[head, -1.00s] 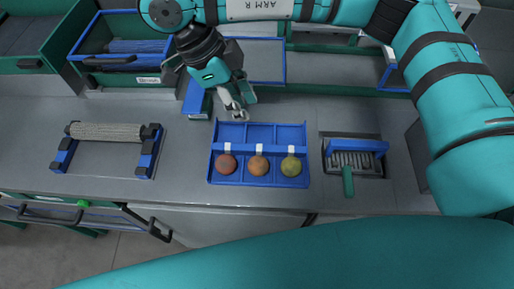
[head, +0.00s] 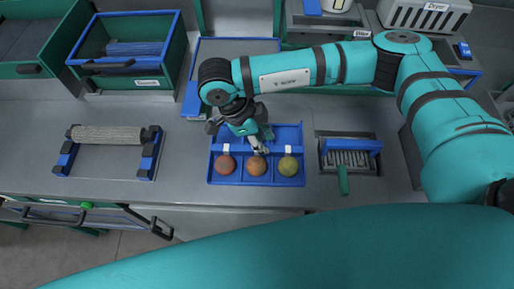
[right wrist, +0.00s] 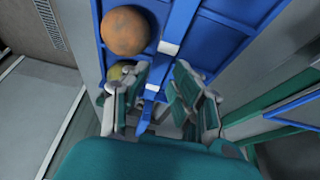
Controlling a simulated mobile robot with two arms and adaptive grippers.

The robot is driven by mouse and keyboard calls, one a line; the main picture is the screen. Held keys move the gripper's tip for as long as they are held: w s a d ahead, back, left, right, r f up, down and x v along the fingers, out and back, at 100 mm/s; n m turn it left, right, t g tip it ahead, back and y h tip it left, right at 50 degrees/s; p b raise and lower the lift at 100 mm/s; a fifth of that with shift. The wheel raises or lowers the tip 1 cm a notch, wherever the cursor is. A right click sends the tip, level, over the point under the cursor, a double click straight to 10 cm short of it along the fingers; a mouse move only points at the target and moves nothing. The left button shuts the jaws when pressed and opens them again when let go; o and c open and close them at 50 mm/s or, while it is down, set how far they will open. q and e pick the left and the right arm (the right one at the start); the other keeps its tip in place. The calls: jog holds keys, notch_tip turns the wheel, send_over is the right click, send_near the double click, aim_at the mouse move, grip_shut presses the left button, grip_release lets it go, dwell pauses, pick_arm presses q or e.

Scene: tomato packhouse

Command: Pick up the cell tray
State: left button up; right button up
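The cell tray (head: 214,170) is blue and lies flat on the grey counter in the middle of the head view. A raised bar crosses its middle. Its front cells hold a red tomato (head: 226,165), an orange tomato (head: 257,166) and a greenish tomato (head: 288,166); the back cells look empty where visible. My right gripper (head: 258,144) is over the tray at the middle bar and hides part of it. In the right wrist view the open fingers (right wrist: 160,92) stand either side of the blue bar (right wrist: 177,30); contact cannot be told. My left gripper is out of view.
A roller on a blue-ended stand (head: 107,135) is at left. A brush unit (head: 348,158) with a green handle sits close to the tray's right. Green-and-blue bins (head: 150,85) stand behind. Counter between roller and tray is clear.

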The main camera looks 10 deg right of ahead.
jog(key=shift+p+x, duration=0.4)
jog(key=shift+x, duration=1.4)
jog(key=shift+w+f, duration=0.1)
jog(key=shift+f, duration=0.05)
jog(key=shift+c, duration=0.4)
grip_shut()
